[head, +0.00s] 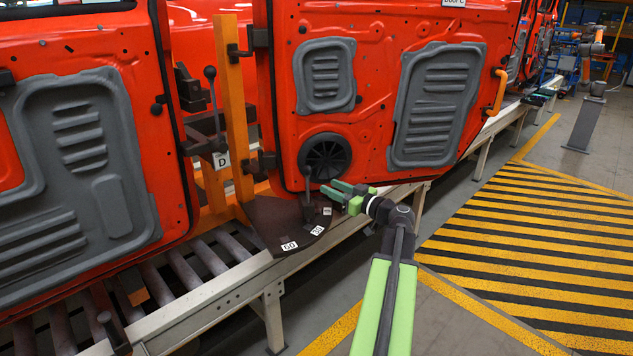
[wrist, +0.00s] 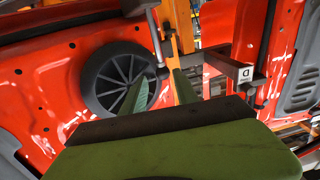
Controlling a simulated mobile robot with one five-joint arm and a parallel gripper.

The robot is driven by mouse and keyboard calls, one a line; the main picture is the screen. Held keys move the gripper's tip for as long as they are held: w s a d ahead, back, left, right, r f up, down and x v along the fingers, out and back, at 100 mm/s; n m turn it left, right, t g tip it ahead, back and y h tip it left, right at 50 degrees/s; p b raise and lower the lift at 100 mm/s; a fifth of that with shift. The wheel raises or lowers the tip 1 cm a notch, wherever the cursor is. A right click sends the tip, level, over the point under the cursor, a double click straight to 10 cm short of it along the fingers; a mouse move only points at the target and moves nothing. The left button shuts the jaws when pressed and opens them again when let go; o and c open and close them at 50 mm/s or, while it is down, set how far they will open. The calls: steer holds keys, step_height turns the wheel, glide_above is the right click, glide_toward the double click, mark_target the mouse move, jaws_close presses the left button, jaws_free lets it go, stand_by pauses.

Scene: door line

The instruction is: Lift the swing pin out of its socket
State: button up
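A dark pin with a round knob (head: 308,183) stands upright on a dark, rounded plate (head: 265,220) with white number labels, in front of the orange-red door. I take it as the swing pin; its socket is too small to make out. My gripper (head: 330,189) has two green fingers, spread apart, just right of the pin at plate height. In the wrist view my gripper (wrist: 160,77) shows a gap between its fingers. A grey rod (wrist: 154,35) comes down from the top towards that gap. I cannot tell whether it is between the fingertips.
The orange-red door (head: 380,30) hangs close behind the pin, with a round black speaker (head: 326,157). An orange post (head: 232,110) and a second knobbed lever (head: 211,85) by a D label stand left. The roller conveyor (head: 200,300) runs below. Striped floor (head: 530,240) is clear at right.

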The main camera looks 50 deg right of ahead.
steer(key=s, duration=0.6)
steer(key=shift+s, duration=0.1)
